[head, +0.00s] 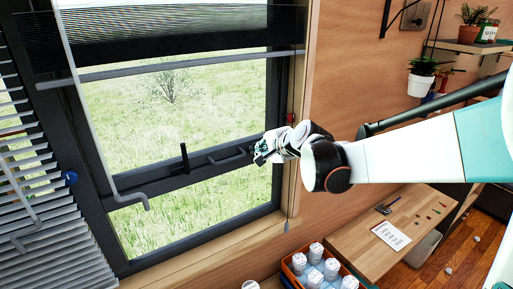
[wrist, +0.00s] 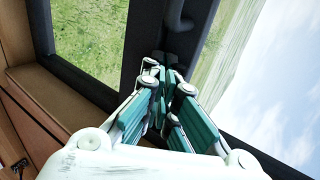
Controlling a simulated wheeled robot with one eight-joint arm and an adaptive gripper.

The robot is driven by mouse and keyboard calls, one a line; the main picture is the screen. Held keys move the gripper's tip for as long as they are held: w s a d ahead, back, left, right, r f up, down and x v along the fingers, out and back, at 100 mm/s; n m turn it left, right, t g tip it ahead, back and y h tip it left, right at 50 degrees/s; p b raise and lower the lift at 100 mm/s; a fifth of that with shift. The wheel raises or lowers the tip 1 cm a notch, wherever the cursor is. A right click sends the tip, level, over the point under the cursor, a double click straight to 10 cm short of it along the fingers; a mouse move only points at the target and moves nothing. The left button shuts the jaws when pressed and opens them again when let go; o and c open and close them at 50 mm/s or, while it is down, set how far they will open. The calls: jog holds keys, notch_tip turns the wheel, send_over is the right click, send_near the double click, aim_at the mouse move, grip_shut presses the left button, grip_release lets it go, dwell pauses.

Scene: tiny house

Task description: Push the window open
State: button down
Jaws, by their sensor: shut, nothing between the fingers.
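The window (head: 180,100) has a dark frame and shows grass outside in the head view. A dark crossbar (head: 150,186) runs across its lower part, with grass visible above and below it. The bar carries an upright latch (head: 184,158) and a dark handle (head: 228,156). My gripper (head: 262,152) is shut and empty at the bar's right end, just right of the handle. In the wrist view, my green-padded fingers (wrist: 164,88) point at the dark frame (wrist: 105,92), close below a curved dark handle (wrist: 177,16). I cannot tell whether they touch.
A grey rod (head: 165,68) crosses the window, and a bent rod (head: 100,130) hangs before it. Slatted blinds (head: 30,190) are at left. A wooden wall (head: 350,80) stands behind my arm. A crate of white-lidded jars (head: 293,277) and a desk (head: 400,215) lie below.

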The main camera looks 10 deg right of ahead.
jog(key=shift+w, duration=0.1)
jog(key=w+a+t+b, duration=0.1)
jog(key=w+a+b, duration=0.3)
jog(key=w, duration=0.7)
jog(key=shift+w+a+t+y, duration=0.25)
jog(key=shift+a+t+y, duration=0.05)
jog(key=shift+a+y, duration=0.1)
